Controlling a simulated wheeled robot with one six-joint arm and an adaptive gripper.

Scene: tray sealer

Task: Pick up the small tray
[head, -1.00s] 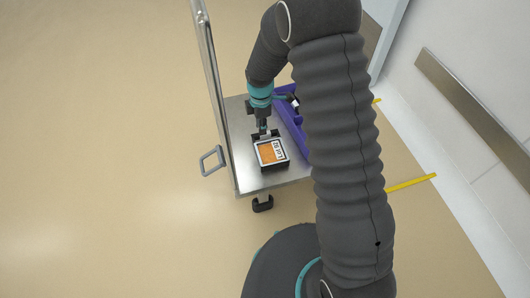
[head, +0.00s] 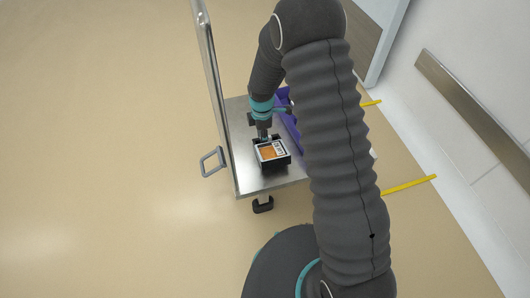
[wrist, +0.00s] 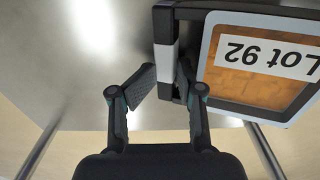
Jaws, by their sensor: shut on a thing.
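The small tray (head: 274,167) is black with a pale rim, and its top shows orange with a white "Lot 92" label. In the head view it is at the near end of the metal cart top (head: 243,187). In the wrist view the tray (wrist: 205,58) fills the upper right, its label upside down. My gripper (head: 263,138) is at the tray's far edge, shut on its wall. In the wrist view the fingers (wrist: 163,82) stand on either side of that edge. Whether the tray's underside touches the cart is hard to tell.
A purple bin (head: 285,98) stands on the cart behind the tray, partly hidden by my arm. The cart's tall handle frame (head: 212,85) rises at the left, with a small grey loop (head: 212,161) below. A wall rail (head: 470,98) runs at the right.

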